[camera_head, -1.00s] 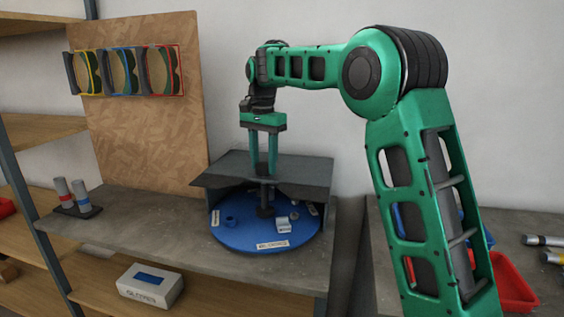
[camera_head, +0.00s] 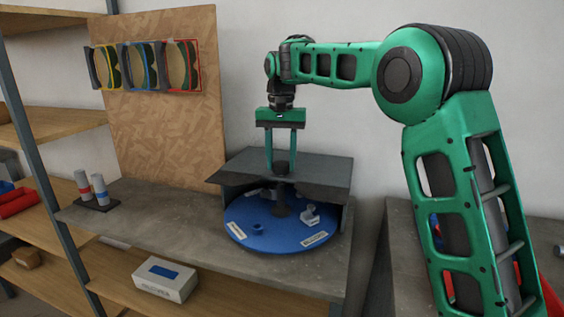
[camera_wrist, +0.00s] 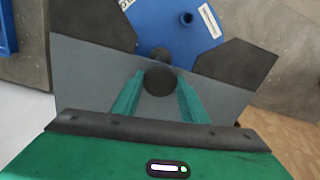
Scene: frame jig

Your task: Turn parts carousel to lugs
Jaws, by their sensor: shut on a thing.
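The parts carousel is a round blue disc (camera_head: 262,240) on the grey bench, with white labels near its rim and small parts on top. A grey hood (camera_head: 325,177) covers its rear part. A dark round knob (camera_head: 282,168) stands above the hood, in line with the dark post at the disc's centre. My gripper (camera_head: 282,165) points down and is shut on this knob. In the wrist view the black knob (camera_wrist: 160,80) sits between the green fingers, with part of the blue disc (camera_wrist: 160,25) beyond. The label writing is too small to read.
A brown board (camera_head: 170,130) with several coloured frames stands behind the bench at left. Two grey cylinders (camera_head: 92,190) stand on a dark base at the bench's left. A white box (camera_head: 165,280) lies on the lower shelf. The bench left of the disc is clear.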

